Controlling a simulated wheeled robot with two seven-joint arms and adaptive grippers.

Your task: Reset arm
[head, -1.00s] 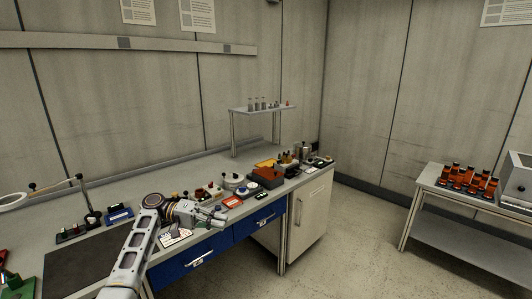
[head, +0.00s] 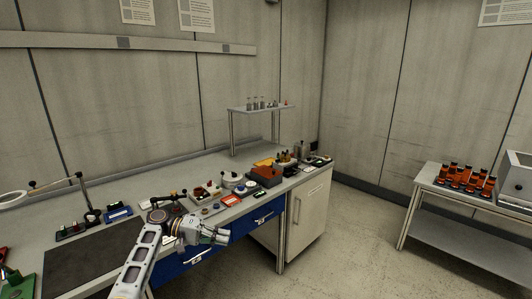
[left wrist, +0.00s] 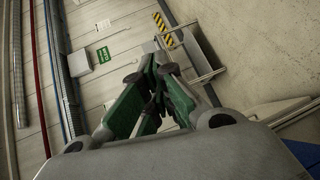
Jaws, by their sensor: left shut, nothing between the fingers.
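My left gripper (head: 222,237) is in front of the workbench, near the blue drawers, with its arm coming up from the bottom of the head view. It also shows in the left wrist view (left wrist: 155,72), where its green-sided fingers are together with nothing between them. My right gripper is not in either view.
The workbench (head: 150,185) runs along the wall with several small parts, an orange-and-black bin (head: 264,176) and a dark mat (head: 90,270) on it. A small raised shelf (head: 255,109) stands at the back. A side table (head: 436,188) with several orange-brown bottles stands right. Floor between is clear.

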